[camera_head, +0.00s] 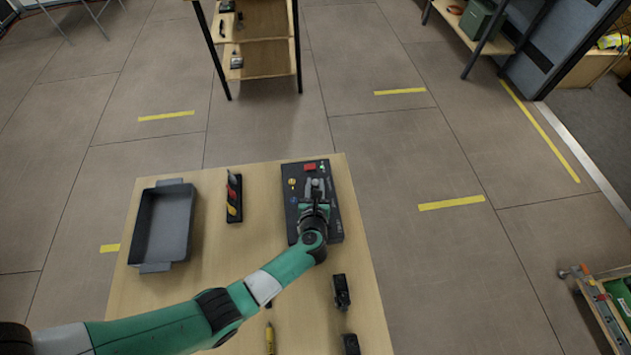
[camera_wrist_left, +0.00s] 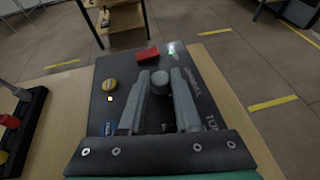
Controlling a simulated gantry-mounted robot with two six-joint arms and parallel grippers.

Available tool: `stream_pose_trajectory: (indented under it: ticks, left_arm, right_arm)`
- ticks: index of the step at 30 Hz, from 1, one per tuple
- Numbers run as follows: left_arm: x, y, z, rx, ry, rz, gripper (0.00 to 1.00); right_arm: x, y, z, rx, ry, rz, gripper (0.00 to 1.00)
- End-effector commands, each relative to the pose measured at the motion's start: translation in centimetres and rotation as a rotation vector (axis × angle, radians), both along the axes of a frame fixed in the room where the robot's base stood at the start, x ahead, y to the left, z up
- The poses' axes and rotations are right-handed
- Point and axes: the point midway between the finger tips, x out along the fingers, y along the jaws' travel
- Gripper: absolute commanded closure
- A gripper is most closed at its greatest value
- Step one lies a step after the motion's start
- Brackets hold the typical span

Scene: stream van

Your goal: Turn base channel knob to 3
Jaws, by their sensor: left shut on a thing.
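A dark base panel (camera_head: 291,212) lies near the right side of the wooden table, and it fills the middle of the left wrist view (camera_wrist_left: 112,68). My left gripper (camera_head: 316,188) is over the panel. In the left wrist view its two grey fingers (camera_wrist_left: 160,80) are shut on a round dark grey knob (camera_wrist_left: 159,87), one finger on each side. The knob's scale and pointer cannot be read. A yellow knob (camera_wrist_left: 109,85), a red block-shaped button (camera_wrist_left: 147,54) and a small green light (camera_wrist_left: 172,47) are also on the panel. My right gripper is not in view.
On the table (camera_head: 257,222) are a grey tray (camera_head: 153,228) at the left and a dark rack (camera_head: 234,199) with coloured items. Black objects (camera_head: 341,291) and a yellow pen-like tool (camera_head: 270,338) lie in front. A shelf (camera_head: 258,60) stands beyond the table.

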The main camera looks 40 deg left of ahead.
Motion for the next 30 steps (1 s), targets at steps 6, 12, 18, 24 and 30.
stream_pose_trajectory:
  ticks: [6,12,18,24,30]
  left_arm:
    - [-0.5,0.5,0.4,-0.003,0.008,-0.179,1.0]
    - [-0.6,0.8,0.4,-0.002,0.009,-0.366,1.0]
    - [-0.6,1.2,0.3,-0.001,0.006,-0.554,1.0]
    - [-0.5,1.5,0.0,0.001,0.003,-0.745,1.0]
    - [-0.3,1.6,-0.3,0.002,-0.001,-0.928,1.0]
  right_arm:
    - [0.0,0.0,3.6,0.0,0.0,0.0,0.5]
    - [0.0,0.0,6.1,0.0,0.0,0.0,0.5]
    - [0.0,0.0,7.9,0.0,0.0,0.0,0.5]
    - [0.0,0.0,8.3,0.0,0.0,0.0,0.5]
    - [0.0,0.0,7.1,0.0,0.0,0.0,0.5]
